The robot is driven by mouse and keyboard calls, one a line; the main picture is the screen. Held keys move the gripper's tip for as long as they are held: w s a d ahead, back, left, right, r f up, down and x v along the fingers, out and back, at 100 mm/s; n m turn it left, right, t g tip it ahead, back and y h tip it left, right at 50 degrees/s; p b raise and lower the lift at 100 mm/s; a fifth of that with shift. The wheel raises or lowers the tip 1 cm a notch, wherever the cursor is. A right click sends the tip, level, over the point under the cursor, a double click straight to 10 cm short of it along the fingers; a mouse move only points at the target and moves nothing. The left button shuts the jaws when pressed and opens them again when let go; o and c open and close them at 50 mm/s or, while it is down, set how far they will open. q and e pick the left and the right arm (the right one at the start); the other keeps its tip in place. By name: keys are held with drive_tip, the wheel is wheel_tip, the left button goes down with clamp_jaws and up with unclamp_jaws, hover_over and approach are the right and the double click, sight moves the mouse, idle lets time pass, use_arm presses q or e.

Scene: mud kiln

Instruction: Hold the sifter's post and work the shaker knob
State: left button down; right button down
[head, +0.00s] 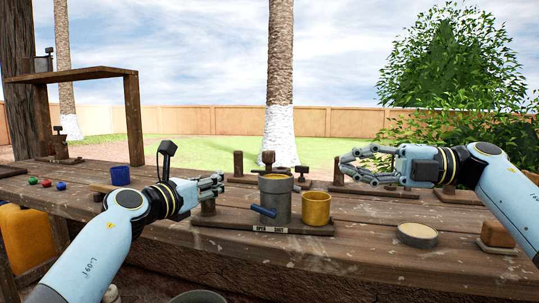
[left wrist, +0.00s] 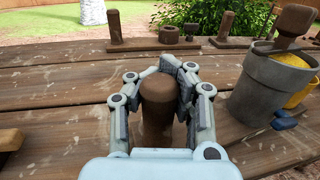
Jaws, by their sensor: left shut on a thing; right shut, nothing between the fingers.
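The sifter is a grey cylinder (head: 276,199) with a blue handle (head: 263,211) on its front, fixed on a wooden board (head: 240,226) labelled "OPEN" and "SHUT". A brown knob (head: 268,157) shows above its top, and also in the left wrist view (left wrist: 295,19). My left gripper (head: 219,184) is shut on the round brown post (left wrist: 157,90), with a finger on each side of it. In the head view only the post's lower part (head: 208,208) shows below the fingers. My right gripper (head: 350,165) is shut and empty, in the air right of the sifter and apart from it.
A yellow cup (head: 316,208) stands just right of the sifter. A round shallow dish (head: 417,235) and a brush-like block (head: 495,234) lie at the right. Wooden fixtures line the table's back.

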sight(268, 151)
drive_tip(key=c, duration=2.1)
unclamp_jaws()
drive_tip(key=o, duration=0.5)
drive_tip(key=shift+n, duration=0.4)
drive_tip(key=shift+o, duration=1.1)
drive_tip(key=shift+w+n+t, duration=0.2)
drive_tip(key=shift+n+t, duration=0.1)
drive_tip(key=shift+n, duration=0.2)
drive_tip(key=shift+o, duration=1.1)
drive_tip(key=shift+w+n, duration=0.25)
drive_tip(key=shift+n, duration=0.65)
drive_tip(key=shift+o, duration=0.5)
drive_tip(key=shift+w+r+n+t+h, duration=0.1)
drive_tip(key=shift+w+n+t+h, duration=0.25)
drive_tip(key=shift+n, duration=0.75)
drive_tip(key=w+a+n+t, duration=0.1)
drive_tip(key=w+a+n, duration=0.1)
drive_tip(key=a, duration=0.3)
drive_tip(key=w+a+n+t, duration=0.1)
drive_tip(key=w+a+n, duration=0.2)
drive_tip(key=a+n, duration=0.1)
drive_tip(key=w+a+n+t, duration=0.1)
drive_tip(key=w+a+n, duration=0.1)
drive_tip(key=a, duration=0.3)
drive_tip(key=shift+w+a+n+h, duration=0.15)
drive_tip(key=shift+a+n+h, duration=0.2)
drive_tip(key=shift+n, duration=0.35)
